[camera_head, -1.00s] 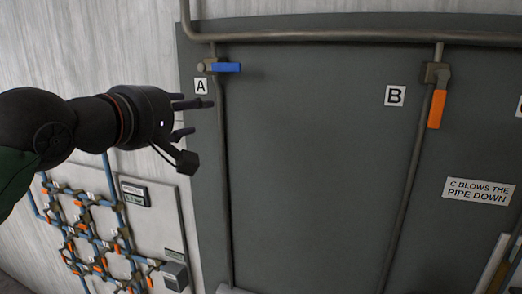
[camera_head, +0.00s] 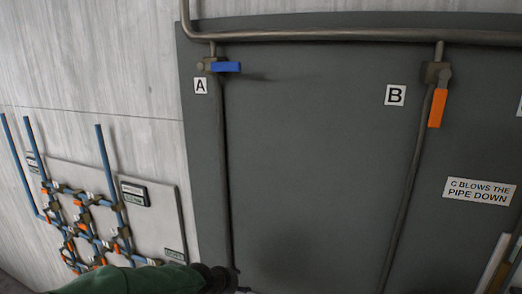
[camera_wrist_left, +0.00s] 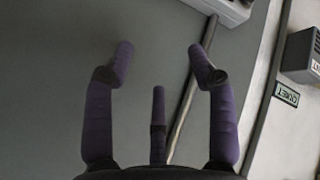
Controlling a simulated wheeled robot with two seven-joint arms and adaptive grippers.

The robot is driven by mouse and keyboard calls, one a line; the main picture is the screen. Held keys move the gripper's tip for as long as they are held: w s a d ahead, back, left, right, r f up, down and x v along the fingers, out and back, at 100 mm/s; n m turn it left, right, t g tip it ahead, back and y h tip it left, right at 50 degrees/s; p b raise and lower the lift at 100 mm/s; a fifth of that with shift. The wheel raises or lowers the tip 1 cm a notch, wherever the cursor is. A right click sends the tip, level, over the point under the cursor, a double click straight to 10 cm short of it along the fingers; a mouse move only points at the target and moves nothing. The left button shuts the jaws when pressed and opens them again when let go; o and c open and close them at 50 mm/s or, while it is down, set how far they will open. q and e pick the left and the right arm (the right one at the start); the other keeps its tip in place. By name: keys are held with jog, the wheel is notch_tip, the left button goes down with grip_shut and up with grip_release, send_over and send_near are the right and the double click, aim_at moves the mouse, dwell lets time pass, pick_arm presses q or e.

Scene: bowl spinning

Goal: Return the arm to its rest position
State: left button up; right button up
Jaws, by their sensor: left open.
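My left arm (camera_head: 130,281) with its green sleeve comes in low along the bottom edge of the head view. My left gripper (camera_head: 238,289) is mostly cut off there, low in front of the grey panel. In the left wrist view its purple fingers (camera_wrist_left: 158,75) are spread apart and empty, with grey panel beyond them. The blue handle (camera_head: 226,67) at valve A lies horizontal, and the gripper is well below it. The orange handle (camera_head: 437,108) at valve B hangs down. My right gripper is not in view.
A grey panel (camera_head: 310,150) with pipes and labels A (camera_head: 201,86) and B (camera_head: 395,95) fills the centre and right. A board of blue pipes and orange handles (camera_head: 85,225) is at lower left.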

pick_arm(q)
jog(key=s+a+f+g, duration=0.1)
jog(key=s+f, duration=0.4)
jog(key=f, duration=0.3)
jog(key=s+a+f+m+g, duration=0.15)
jog(key=s+f, duration=0.25)
jog(key=f, duration=0.4)
jog(key=s+a+f+g, duration=0.1)
jog(key=s+f+g, duration=0.1)
jog(key=s+f, duration=0.45)
jog(key=s+f+g, duration=0.1)
jog(key=s+f, duration=0.5)
jog(key=s, duration=0.3)
jog(key=s+f+g, duration=0.2)
jog(key=s+f, duration=0.5)
jog(key=s, duration=0.3)
notch_tip(320, 180, down, 25)
jog(key=w+d+m+b, duration=0.1)
jog(key=w+m+b, duration=0.1)
jog(key=b, duration=2.4)
jog(key=shift+b, duration=0.4)
jog(key=shift+r+t, duration=0.15)
jog(key=shift+t, duration=0.1)
